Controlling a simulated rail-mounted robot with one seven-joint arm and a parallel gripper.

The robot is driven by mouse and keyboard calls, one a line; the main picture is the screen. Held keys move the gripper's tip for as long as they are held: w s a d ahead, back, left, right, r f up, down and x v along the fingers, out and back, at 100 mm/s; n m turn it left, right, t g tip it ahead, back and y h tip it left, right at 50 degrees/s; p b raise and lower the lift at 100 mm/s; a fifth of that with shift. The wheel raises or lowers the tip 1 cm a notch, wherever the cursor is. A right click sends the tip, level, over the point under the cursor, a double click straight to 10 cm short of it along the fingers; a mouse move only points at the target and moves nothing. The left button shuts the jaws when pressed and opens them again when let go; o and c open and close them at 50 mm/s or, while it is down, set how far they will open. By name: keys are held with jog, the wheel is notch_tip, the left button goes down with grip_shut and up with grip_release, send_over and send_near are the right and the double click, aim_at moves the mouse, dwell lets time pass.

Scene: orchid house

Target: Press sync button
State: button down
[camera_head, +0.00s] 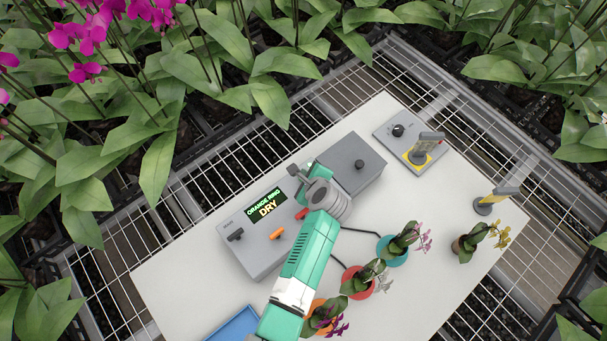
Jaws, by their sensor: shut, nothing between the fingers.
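A grey console (251,258) stands on the white table with a lit screen (266,205) reading "ORANGE RING DRY". It carries a black lever (235,235), an orange lever (277,232) and a red control (302,213) partly beside my arm. No label reading "sync" is legible, so I cannot tell which control is the sync button. My gripper (294,171) is shut and empty, over the gap between the console and a second grey box (352,150) with a black knob (359,163). My wrist hides part of both boxes. Contact with anything cannot be made out.
A grey plate (384,137) with a black dial (398,130) and a yellow-marked stand (420,155) lies at the back. A blue tray (235,328) is at the front. Leafy plants surround the table.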

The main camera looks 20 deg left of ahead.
jog(key=shift+r+p, duration=0.75)
jog(key=shift+p, duration=0.05)
notch_tip(320, 180, up, 5)
jog(key=p, duration=0.5)
jog(key=shift+r, duration=0.1)
dwell(0.4)
